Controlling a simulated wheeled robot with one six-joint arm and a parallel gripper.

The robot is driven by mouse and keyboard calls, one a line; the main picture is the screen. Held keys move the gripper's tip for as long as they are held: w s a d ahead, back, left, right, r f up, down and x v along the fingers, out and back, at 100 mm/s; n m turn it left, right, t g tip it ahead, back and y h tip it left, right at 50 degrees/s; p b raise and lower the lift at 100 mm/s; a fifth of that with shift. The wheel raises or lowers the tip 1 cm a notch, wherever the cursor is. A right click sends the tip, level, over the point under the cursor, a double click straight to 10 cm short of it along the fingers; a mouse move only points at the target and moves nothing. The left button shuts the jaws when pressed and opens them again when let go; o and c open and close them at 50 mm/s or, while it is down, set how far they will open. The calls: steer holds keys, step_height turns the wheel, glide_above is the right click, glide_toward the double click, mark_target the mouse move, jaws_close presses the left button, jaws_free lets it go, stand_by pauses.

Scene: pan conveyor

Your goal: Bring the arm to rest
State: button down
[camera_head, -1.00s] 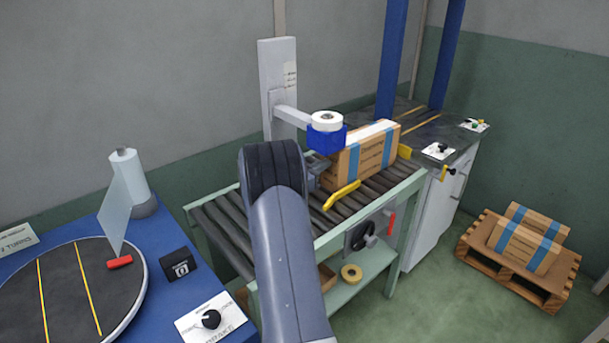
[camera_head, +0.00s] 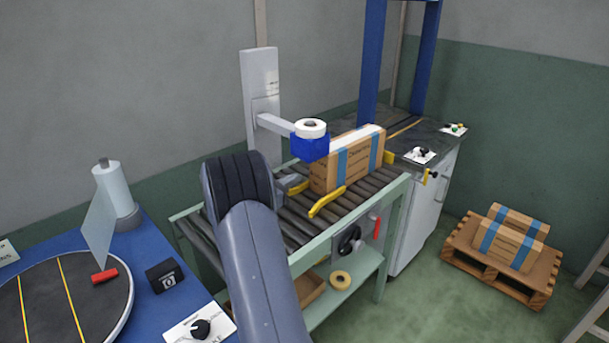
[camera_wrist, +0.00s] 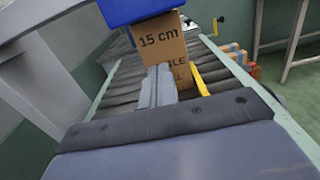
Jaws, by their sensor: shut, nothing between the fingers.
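My arm rises from the bottom of the head view and bends over the near end of the roller conveyor. My gripper (camera_head: 296,186) is mostly hidden behind it, just left of a cardboard box. In the wrist view my gripper (camera_wrist: 158,72) is shut and empty. Its fingers point at the box's end face (camera_wrist: 160,40), which is marked "15 cm". The box (camera_head: 345,160), with blue bands, stands upright on the rollers, apart from the fingers in the head view.
A blue tape head (camera_head: 310,147) on a grey post overhangs beside the box. Yellow guides (camera_head: 326,202) flank the rollers (camera_head: 290,225). A blue table with a turntable (camera_head: 45,300) stands left. A pallet (camera_head: 490,265) with boxes stands right. Floor between is clear.

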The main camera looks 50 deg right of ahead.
mark_target(318, 166)
steer(key=a, duration=0.6)
steer(key=shift+w, duration=0.4)
steer(key=d, duration=0.4)
steer(key=s+d, duration=0.1)
steer(key=d, duration=0.8)
steer(key=shift+s+d, duration=0.4)
steer(key=shift+a, duration=0.4)
